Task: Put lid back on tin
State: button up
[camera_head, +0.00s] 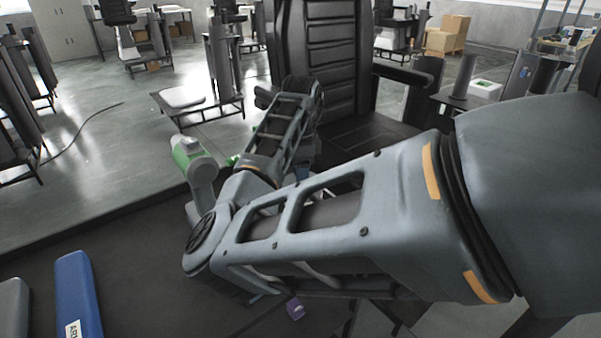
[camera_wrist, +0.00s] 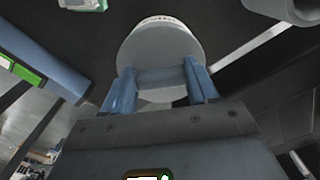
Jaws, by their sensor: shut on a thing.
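In the wrist view, my gripper (camera_wrist: 158,82) has its two blue fingers closed on a pale grey round thing, which looks like the lid (camera_wrist: 160,50). Its broad grey face is towards the camera. A white curved edge with faint reddish marks (camera_wrist: 158,20) shows along its far side; I cannot tell whether this is the lid's own rim or the tin behind it. No separate tin can be made out for sure. In the head view, my arm hides the gripper and the held thing.
A blue case with a white label (camera_head: 77,295) lies at the lower left on the dark surface. A small purple thing (camera_head: 295,308) is below my arm. A black chair (camera_head: 318,60) is beyond.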

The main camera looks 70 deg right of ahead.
jog(key=o, duration=1.1)
jog(key=shift+o, duration=0.5)
jog(key=shift+o, duration=0.7)
jog(key=shift+r+p, duration=3.15)
jog(key=shift+r, duration=0.4)
jog(key=shift+c, duration=0.5)
